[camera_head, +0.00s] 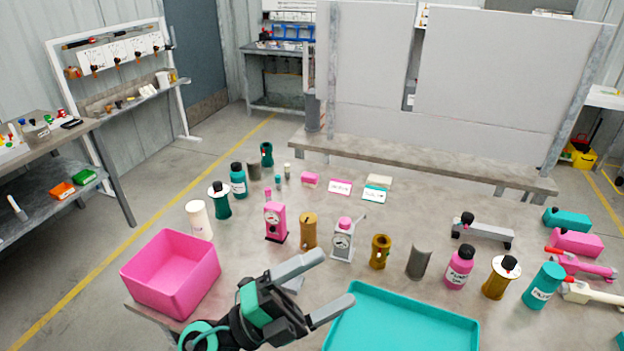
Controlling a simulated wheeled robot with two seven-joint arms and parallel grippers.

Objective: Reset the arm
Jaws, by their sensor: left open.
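My left gripper (322,285) comes in from the bottom left of the head view. Its two grey fingers are spread apart and nothing is between them. It is over the front of the table (390,265), between a pink bin (172,272) on the left and a teal tray (400,322) on the right. The lower finger overlaps the tray's left corner in the picture; I cannot tell whether it touches. My right gripper is not in view.
Pumps, bottles and cylinders stand in a row behind the gripper, among them a pink gauge unit (275,221) and a grey one (343,241). Teal and pink tools lie at the right. A raised shelf with grey panels (490,75) closes off the back.

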